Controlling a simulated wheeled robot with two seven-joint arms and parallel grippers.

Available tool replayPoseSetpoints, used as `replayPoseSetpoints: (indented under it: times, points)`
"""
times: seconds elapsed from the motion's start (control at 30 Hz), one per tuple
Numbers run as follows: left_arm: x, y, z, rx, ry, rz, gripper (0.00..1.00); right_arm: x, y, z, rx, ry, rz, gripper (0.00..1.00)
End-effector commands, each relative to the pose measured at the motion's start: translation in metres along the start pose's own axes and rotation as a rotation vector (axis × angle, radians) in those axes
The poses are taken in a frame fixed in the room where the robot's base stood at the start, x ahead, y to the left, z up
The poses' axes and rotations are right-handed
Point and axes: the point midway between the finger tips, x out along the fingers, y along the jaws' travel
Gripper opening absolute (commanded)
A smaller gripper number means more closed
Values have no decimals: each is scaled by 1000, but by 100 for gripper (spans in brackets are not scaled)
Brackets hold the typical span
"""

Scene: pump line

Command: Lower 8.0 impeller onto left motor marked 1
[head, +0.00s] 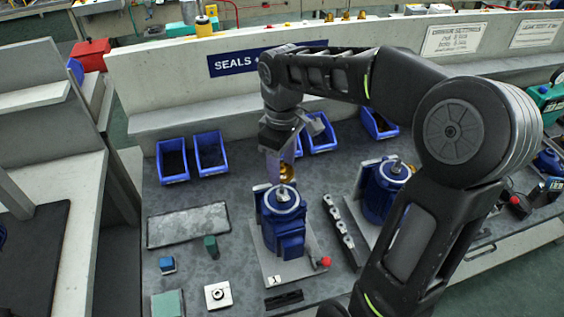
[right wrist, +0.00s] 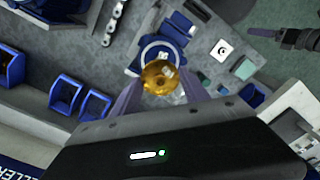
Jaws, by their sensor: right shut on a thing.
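A brass impeller (right wrist: 160,78) is held between the fingers of my right gripper (right wrist: 162,92), which is shut on it. In the head view the impeller (head: 286,171) shows just behind and above the shaft of the left blue motor (head: 283,225). My right gripper (head: 283,160) points down there. The motor stands upright on a light plate with a small tag marked 1 (head: 274,280). In the right wrist view the impeller partly covers the motor's pale ring (right wrist: 150,48). Whether it touches the shaft cannot be told.
A second blue motor (head: 382,190) stands to the right, partly behind my right arm. A slotted metal bar (head: 339,232) lies between the motors. Blue bins (head: 172,161) line the back. A grey slab (head: 188,225) and small blocks lie to the left. A red-knobbed lever (head: 325,262) sits by the left motor.

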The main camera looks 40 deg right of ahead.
Motion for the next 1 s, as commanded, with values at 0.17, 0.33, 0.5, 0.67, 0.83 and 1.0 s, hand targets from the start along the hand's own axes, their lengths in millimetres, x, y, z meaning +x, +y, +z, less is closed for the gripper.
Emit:
replayPoseSetpoints:
  times: [0.17,0.33,0.5,0.67,0.83,1.0]
  points:
    - [7,-2,-1,1,2,2,100,10,0,0,0,0,0,12]
    - [18,-4,-1,3,5,5,100,24,0,0,1,-1,-1,12]
    - [30,-8,-3,6,10,9,100,41,0,0,1,-1,-1,12]
    - [38,-10,-5,9,13,13,100,54,0,0,1,0,0,12]
    - [42,-10,-6,11,15,15,100,62,0,0,1,0,0,12]
    - [43,-11,-6,11,15,16,100,64,0,0,1,0,0,12]
